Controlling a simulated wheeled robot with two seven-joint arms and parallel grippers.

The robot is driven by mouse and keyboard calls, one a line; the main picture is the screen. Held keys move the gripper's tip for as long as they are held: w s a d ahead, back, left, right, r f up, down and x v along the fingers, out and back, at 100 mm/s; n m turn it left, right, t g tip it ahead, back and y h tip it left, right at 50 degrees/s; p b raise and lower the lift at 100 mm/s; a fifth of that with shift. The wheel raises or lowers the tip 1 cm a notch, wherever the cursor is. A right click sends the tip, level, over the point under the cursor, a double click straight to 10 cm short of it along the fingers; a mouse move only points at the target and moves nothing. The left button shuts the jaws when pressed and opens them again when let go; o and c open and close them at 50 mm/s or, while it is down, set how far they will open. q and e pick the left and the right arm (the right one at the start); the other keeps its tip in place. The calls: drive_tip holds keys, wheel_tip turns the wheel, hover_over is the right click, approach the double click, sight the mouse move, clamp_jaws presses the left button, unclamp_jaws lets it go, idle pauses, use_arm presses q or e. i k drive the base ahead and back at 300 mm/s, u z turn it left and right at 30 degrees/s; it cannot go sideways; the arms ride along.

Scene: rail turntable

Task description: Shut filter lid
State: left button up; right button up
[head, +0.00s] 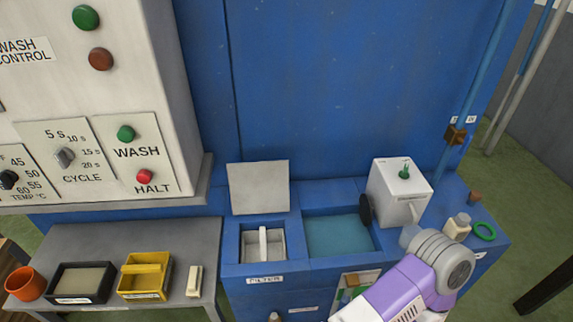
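The filter lid (259,188) is a flat pale grey panel. It stands open and nearly upright behind the filter compartment (283,247), which has a FILTER label on its front. Inside the open compartment is a white insert with a raised divider (263,243). My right arm, purple and white with a grey ribbed joint, comes in at the lower right, in front of the white box. No gripper fingers of it can be made out. My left arm and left gripper are not in view.
A basin of blue-green water (338,236) lies right of the filter. A grey side table (215,237) at left holds trays and a brush. The control panel (100,115) overhangs it.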

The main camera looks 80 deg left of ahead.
sight(256, 187)
drive_tip(key=i, duration=1)
drive_tip(key=u, duration=2.15)
